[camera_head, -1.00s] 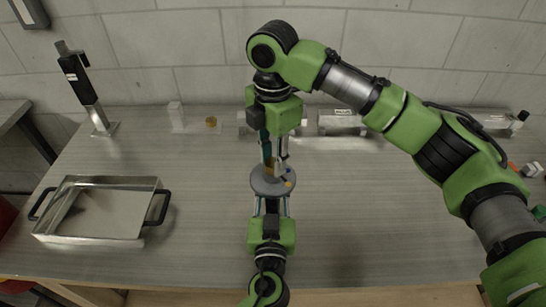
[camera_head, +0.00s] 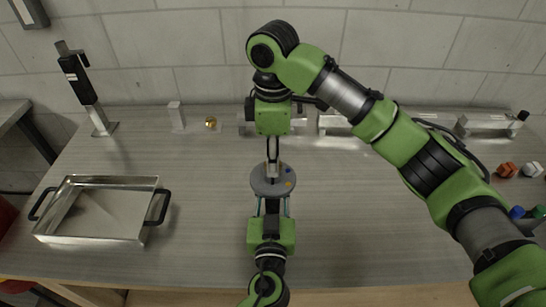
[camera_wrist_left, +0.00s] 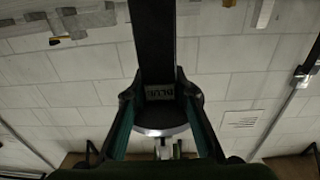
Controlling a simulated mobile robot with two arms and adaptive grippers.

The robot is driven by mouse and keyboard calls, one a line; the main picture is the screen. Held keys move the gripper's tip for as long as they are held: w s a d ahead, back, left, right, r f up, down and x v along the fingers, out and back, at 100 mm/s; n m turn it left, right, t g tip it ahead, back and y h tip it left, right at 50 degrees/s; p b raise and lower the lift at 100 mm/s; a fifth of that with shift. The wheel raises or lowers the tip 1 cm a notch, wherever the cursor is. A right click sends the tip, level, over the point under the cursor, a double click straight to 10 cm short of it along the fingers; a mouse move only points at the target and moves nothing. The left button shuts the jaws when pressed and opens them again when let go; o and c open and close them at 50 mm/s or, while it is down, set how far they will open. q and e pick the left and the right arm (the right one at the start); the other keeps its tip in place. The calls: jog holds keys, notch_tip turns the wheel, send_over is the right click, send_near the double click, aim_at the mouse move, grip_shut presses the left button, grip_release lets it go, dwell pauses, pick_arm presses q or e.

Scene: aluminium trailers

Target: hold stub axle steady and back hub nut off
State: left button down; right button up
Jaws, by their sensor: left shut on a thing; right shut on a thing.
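The stub axle shows as a grey round disc (camera_head: 262,184) with a small yellow spot, above the front middle of the bench. My left gripper (camera_head: 272,205) comes up from the front edge and is shut on it. In the left wrist view the pale-rimmed disc (camera_wrist_left: 162,131) sits between the teal-lined fingers (camera_wrist_left: 160,140). My right gripper (camera_head: 273,165) reaches down from behind, its dark fingers close together. It is shut on a small pale metal piece at the disc's top, apparently the hub nut (camera_head: 273,170); the fingers partly hide it.
A shallow metal tray (camera_head: 150,183) with black handles stands at left. A brass cylinder (camera_head: 211,122) is at the back, and metal blocks line the wall. Coloured nuts (camera_head: 507,170) lie at right. The bench (camera_head: 380,220) is clear right of the disc.

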dwell(0.5)
jog(key=o, duration=1.1)
notch_tip(320, 180, up, 12)
pick_arm(q)
jog(key=c, duration=1.6)
grip_release()
